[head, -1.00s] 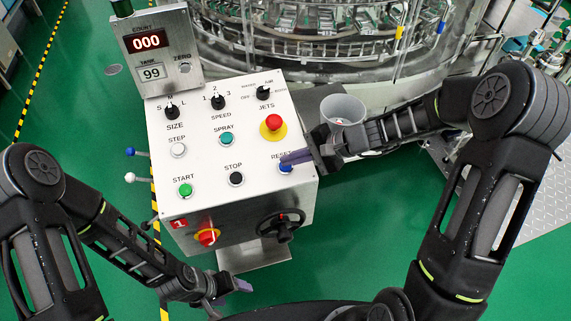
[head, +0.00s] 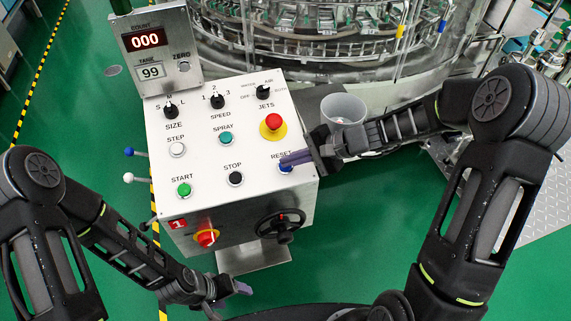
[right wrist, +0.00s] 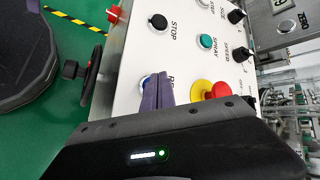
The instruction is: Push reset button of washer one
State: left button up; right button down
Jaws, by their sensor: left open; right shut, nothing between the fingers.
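The washer's control panel (head: 205,135) is a white sloped box with a red tag marked 1 (head: 177,224) on its front. The blue reset button (head: 286,169) is at its lower right, labelled RESET. My right gripper (head: 284,160) is shut and empty, its purple fingertips over the button's upper edge; whether they touch it I cannot tell. In the right wrist view the fingers (right wrist: 158,90) cover most of the button, with a sliver of blue (right wrist: 144,82) beside them. My left gripper (head: 240,290) is open and empty, low in front of the panel.
A grey bin (head: 343,112) stands behind my right gripper. A black handwheel (head: 279,226) sticks out from the panel's front. The rotary washer (head: 320,45) is behind.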

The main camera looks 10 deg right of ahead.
jog(key=shift+w+f+b, duration=0.1)
jog(key=shift+f+b, duration=0.3)
jog(key=shift+b, duration=0.05)
dwell(0.3)
jog(key=shift+r, duration=0.1)
jog(key=shift+s+r+p, duration=0.2)
jog(key=shift+r+p, duration=0.25)
jog(key=shift+r, duration=0.25)
jog(key=shift+r, duration=0.1)
jog(key=r+p, duration=0.1)
jog(key=r, duration=0.1)
jog(key=s+r+p, duration=0.1)
jog(key=r+p, duration=0.1)
jog(key=shift+s+r, duration=0.15)
jog(key=shift+r, duration=0.2)
dwell(0.8)
